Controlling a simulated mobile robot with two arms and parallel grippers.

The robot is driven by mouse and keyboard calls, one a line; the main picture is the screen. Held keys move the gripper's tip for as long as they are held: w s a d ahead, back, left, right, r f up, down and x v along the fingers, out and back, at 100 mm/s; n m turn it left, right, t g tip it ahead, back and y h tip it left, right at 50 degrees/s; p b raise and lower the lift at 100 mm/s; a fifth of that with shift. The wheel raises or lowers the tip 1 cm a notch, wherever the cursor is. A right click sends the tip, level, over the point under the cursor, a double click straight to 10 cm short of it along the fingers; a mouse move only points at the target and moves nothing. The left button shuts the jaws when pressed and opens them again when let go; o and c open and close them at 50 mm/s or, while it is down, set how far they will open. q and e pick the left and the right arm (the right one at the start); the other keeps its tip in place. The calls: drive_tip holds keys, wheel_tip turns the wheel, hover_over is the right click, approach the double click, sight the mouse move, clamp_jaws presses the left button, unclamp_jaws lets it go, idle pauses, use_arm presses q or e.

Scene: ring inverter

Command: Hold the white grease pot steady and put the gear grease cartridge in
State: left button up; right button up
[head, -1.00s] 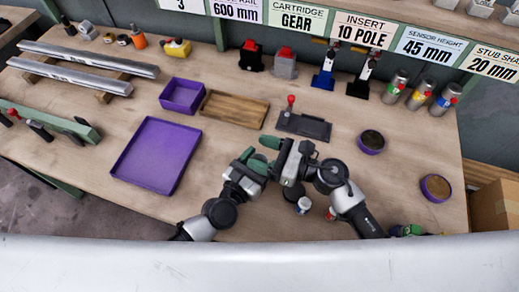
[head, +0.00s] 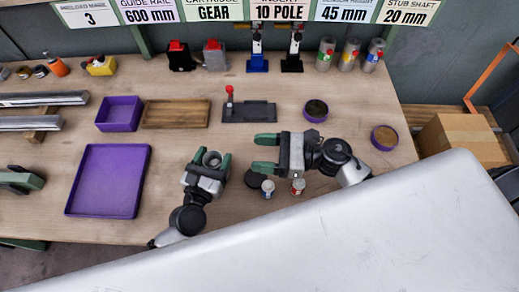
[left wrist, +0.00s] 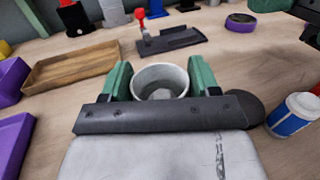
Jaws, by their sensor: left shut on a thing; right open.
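My left gripper (head: 212,160) is shut on the white grease pot (head: 212,158). In the left wrist view the pot (left wrist: 160,78) stands upright between the green fingers, its open top showing. My right gripper (head: 267,153) is open and empty, to the right of the pot, its fingers pointing left towards it. Two small cartridge-like containers stand just below the right gripper: one white and blue (head: 268,189), one white and red (head: 298,187). The blue one also shows in the left wrist view (left wrist: 290,117). I cannot read which is the gear grease cartridge.
A black disc (head: 254,179) lies beside the blue container. Purple trays (head: 108,182) and a wooden tray (head: 175,123) lie to the left. A dark fixture with a red knob (head: 250,112) stands behind. Two purple-rimmed round dishes (head: 384,138) are at the right.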

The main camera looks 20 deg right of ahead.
use_arm(q)
drive_tip(key=o, duration=1.1)
drive_tip(key=shift+c, duration=0.2)
drive_tip(key=v, duration=1.2)
